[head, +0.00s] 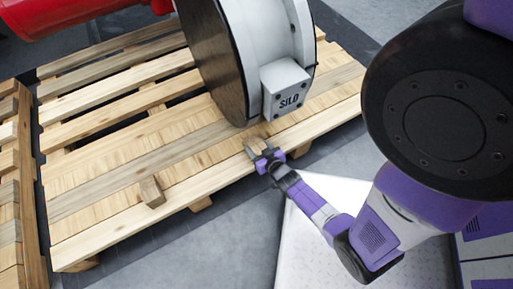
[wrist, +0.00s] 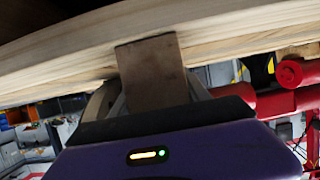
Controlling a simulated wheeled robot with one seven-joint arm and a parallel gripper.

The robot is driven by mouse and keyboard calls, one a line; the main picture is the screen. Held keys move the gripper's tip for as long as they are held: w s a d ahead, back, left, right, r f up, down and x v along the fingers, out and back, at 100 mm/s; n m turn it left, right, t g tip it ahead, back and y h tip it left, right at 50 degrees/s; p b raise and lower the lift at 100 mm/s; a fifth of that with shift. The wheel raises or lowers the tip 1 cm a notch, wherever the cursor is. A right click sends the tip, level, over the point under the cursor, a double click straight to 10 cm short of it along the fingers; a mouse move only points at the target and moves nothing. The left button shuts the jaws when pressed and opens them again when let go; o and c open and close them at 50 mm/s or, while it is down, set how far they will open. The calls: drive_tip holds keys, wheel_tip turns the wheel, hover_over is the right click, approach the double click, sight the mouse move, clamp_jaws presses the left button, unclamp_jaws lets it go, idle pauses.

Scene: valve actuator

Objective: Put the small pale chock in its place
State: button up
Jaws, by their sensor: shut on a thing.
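My gripper (head: 264,156) is shut on a small wooden chock (head: 256,145) at the front edge of the pallet, just below the valve's grey SILO box. In the wrist view the held chock (wrist: 150,75) looks brown in shadow, between the jaws (wrist: 152,103); its upper end meets or overlaps the pale pallet boards (wrist: 230,40). I cannot tell whether it touches them. A second wooden chock (head: 152,191) lies on the pallet (head: 100,219) to the left, apart from my gripper. The valve (head: 255,40), with a dark round face, stands on the pallet.
The SILO box (head: 287,90) sticks out low on the valve, close above my gripper. A red cylinder (head: 60,15) lies at the back left. Another pallet (head: 12,190) stands at the left edge. Grey floor (head: 200,250) is clear in front.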

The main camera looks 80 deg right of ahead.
drive_tip(key=shift+f, duration=0.15)
drive_tip(key=o, duration=1.6)
drive_tip(key=shift+r, duration=0.2)
